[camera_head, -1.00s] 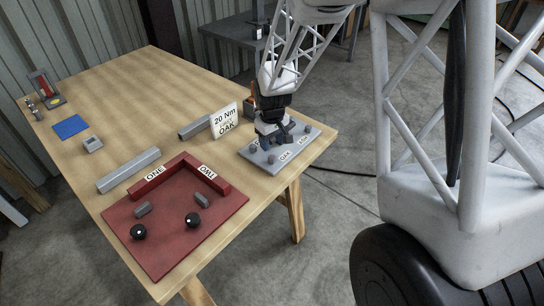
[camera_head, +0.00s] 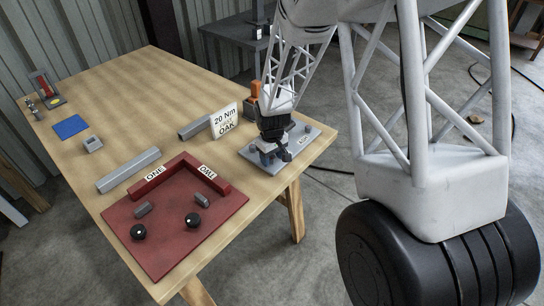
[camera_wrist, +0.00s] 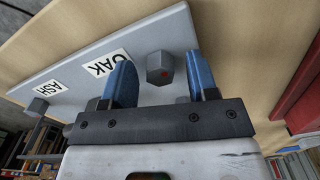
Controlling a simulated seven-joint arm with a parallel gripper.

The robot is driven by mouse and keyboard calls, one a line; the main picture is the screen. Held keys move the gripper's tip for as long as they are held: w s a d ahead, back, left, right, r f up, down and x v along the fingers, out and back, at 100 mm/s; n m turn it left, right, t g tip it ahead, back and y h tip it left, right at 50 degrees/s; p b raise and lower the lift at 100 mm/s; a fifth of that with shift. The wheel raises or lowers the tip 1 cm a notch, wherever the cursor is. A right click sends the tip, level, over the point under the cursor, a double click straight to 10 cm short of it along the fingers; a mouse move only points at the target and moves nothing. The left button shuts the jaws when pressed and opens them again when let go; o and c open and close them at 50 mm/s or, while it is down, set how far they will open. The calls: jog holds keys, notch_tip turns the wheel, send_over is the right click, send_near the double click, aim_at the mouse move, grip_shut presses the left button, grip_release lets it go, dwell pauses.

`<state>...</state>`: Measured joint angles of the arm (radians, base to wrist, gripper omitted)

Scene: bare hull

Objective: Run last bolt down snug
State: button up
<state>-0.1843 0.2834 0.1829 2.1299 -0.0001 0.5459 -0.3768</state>
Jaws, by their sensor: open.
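A grey plate (camera_head: 318,137) lies at the near right corner of the workbench. In the wrist view the plate (camera_wrist: 80,60) carries labels OAK (camera_wrist: 107,63) and ASH (camera_wrist: 49,88). A grey hex bolt (camera_wrist: 159,67) with a red mark on its head stands beside the OAK label. Another hex bolt (camera_wrist: 37,106) is near ASH. My gripper (camera_wrist: 157,58) is open, its blue fingers on either side of the marked bolt with a gap to each side. I cannot tell how far down they reach. In the head view my gripper (camera_head: 272,156) hides part of the plate.
A card reading 20 Nm and OAK (camera_head: 224,121) stands behind the plate, close to my arm. An orange object (camera_head: 255,89) is behind my gripper. A red tray (camera_head: 165,245) with dark knobs and grey pieces lies at front left.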

jog(key=c, duration=0.9)
jog(key=shift+c, duration=0.2)
jog(key=shift+m, duration=0.3)
